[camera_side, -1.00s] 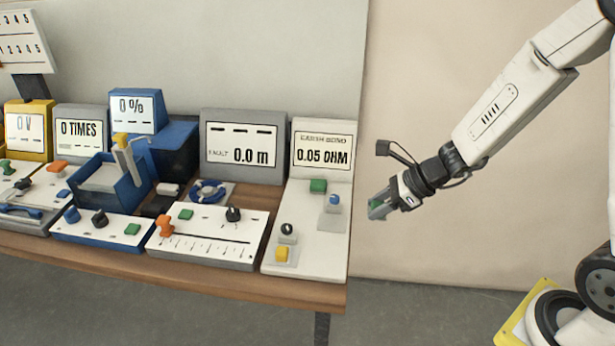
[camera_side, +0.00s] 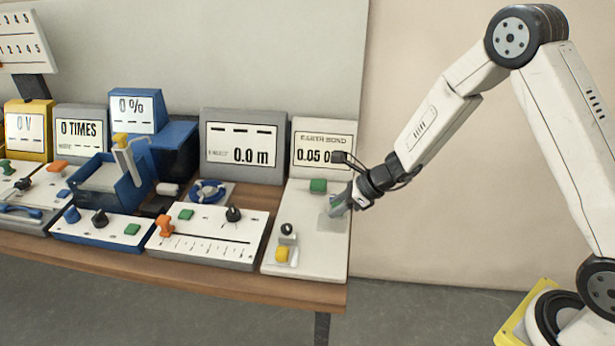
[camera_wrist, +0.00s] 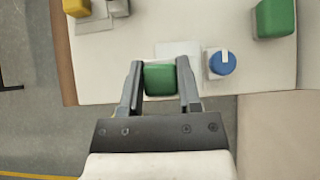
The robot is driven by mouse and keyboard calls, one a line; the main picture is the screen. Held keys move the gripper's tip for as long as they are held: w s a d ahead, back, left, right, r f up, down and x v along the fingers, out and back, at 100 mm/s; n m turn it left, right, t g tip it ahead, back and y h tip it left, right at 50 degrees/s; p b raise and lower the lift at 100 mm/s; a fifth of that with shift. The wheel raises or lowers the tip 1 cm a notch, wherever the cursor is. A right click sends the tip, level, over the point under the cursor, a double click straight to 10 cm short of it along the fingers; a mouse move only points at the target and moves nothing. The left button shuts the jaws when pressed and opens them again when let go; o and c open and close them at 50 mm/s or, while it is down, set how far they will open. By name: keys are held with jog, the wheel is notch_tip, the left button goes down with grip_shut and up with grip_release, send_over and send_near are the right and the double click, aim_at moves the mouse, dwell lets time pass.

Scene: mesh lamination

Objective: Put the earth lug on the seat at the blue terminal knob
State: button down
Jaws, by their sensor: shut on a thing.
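My gripper (camera_wrist: 159,80) is shut on a green block, the earth lug (camera_wrist: 160,79), held between its two fingers in the wrist view. In the side view my gripper (camera_side: 340,203) is over the right part of the earth bond panel (camera_side: 305,250). The blue terminal knob (camera_wrist: 222,63) stands on a pale base to the right of and slightly beyond the lug in the wrist view. My gripper hides it in the side view. A pale square (camera_wrist: 178,48) lies beside the knob; I cannot tell whether it is the seat. The lug's underside is hidden.
A green block (camera_side: 318,186) stands at the panel's back. A black knob (camera_side: 287,230) and a yellow block (camera_side: 282,254) stand at its front left. The earth bond display (camera_side: 323,140) rises behind. The slider panel (camera_side: 208,238) is to the left. The table ends just right of the panel.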

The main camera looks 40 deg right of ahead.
aim_at(332, 225)
jog(key=shift+w+f, duration=0.5)
jog(key=shift+f, duration=0.05)
jog(key=shift+w+f, duration=0.25)
jog(key=shift+f, duration=1.6)
jog(key=shift+f, duration=0.2)
jog(key=shift+c, duration=1.5)
grip_release()
jog(key=shift+r, duration=0.2)
